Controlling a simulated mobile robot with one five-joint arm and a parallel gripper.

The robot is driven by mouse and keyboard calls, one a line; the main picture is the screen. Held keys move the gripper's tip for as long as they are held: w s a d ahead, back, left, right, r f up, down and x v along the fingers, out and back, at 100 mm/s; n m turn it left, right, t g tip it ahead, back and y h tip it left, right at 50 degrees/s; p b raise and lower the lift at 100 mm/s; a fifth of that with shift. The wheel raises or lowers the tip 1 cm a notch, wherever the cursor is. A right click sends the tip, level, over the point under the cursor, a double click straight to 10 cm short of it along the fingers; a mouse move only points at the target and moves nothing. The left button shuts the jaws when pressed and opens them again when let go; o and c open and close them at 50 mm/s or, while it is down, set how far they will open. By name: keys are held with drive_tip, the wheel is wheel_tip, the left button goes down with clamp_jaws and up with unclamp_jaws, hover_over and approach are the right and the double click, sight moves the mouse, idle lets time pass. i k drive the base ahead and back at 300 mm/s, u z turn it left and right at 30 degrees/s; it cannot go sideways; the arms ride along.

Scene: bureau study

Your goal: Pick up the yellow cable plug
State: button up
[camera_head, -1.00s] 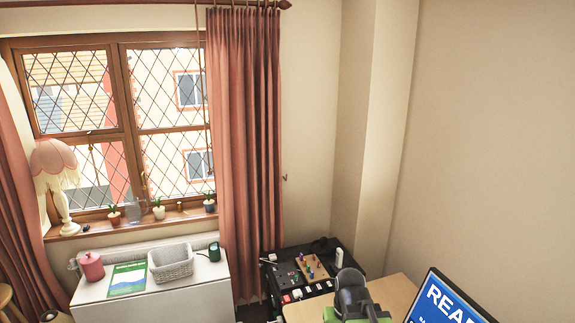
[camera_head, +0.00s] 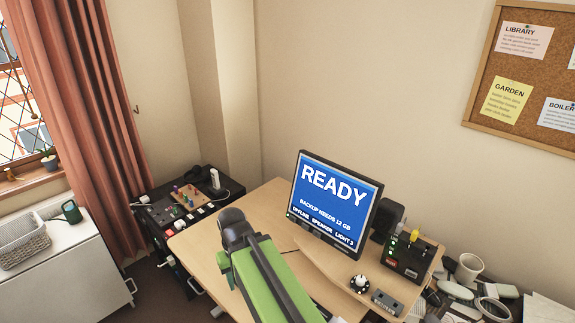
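A small yellow piece (camera_head: 414,236), which looks like the yellow cable plug, stands upright at the top of a black box (camera_head: 408,257) on the right part of the desk. It is too small to tell its exact shape or whether it is plugged in. My green and dark grey arm shows at the bottom centre, over the desk's left part, well to the left of the black box. My gripper's fingers do not show.
A monitor (camera_head: 335,203) reading READY stands on the wooden desk (camera_head: 210,240), between my arm and the black box. A speaker (camera_head: 387,219), a white knob (camera_head: 359,284) and a grey device (camera_head: 387,303) are nearby. A mug (camera_head: 468,268) and clutter lie right. A black cabinet stands left.

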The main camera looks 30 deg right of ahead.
sight(413, 237)
drive_tip(key=z, duration=1.3)
